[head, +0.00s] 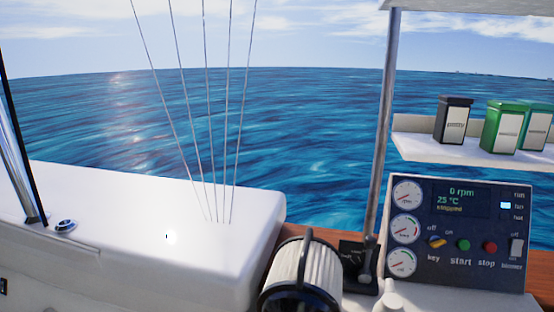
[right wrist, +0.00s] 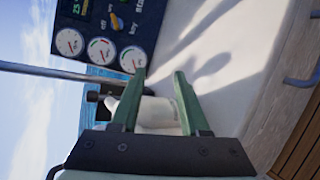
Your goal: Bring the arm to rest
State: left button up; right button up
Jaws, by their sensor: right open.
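My right gripper (right wrist: 160,75) shows in the right wrist view. Its two green fingers are apart, with nothing held between the tips. A white rounded thing (right wrist: 156,112) shows behind the fingers; I cannot tell how far off it is. The instrument panel (right wrist: 95,25) lies beyond the fingertips, apart from them. Neither gripper shows in the head view, and my left gripper is in no view.
In the head view, the panel (head: 470,268) reads 0 rpm and stopped, with a key switch, green and red buttons. A lever (head: 366,265) and metal post (head: 381,130) stand left of it. A shelf (head: 415,147) holds canisters. A white hatch (head: 120,225) lies left.

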jog(key=s+a+f+m+g+y, duration=0.2)
jog(key=s+a+f+m+y, duration=0.15)
jog(key=s, duration=0.45)
jog(key=s+a+f+m+g+y, duration=0.25)
jog(key=s+m, duration=0.25)
jog(key=s, duration=0.4)
jog(key=s+a+f+m+g+y, duration=0.25)
jog(key=s+a+f+m, duration=0.2)
jog(key=s, duration=0.35)
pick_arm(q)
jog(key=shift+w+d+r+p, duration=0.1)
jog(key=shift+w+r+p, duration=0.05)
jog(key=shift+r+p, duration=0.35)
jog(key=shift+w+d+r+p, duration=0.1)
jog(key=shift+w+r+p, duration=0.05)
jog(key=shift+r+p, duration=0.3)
pick_arm(e)
jog(key=w+a+f+t+y, duration=0.1)
jog(key=w+a+f+t, duration=0.3)
jog(key=f, duration=0.4)
jog(key=shift+f+t, duration=0.35)
jog(key=shift+t, duration=0.25)
jog(key=shift+w+y, duration=0.15)
jog(key=shift+y, duration=0.1)
